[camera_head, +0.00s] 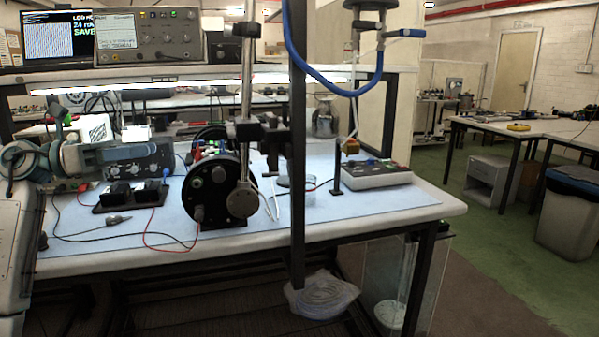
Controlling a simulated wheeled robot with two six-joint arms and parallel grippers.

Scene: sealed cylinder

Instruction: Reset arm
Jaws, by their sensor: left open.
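My left arm comes in at the left edge of the head view. Its left gripper (108,154) is open, pointing right over the back left of the workbench (90,263), in front of a dark box with knobs (154,161). Nothing shows between its fingers, though the detail there is small and cluttered. A black drum-shaped device (207,207) stands upright on the blue mat, to the right of the gripper and apart from it. My right gripper is not in view.
Red and black leads cross the mat near a black twin-socket block (131,194). A vertical dark post (297,190) and a metal stand rod (247,80) rise in the middle. A grey control box (372,174) sits at the right. The mat's front right is mostly clear.

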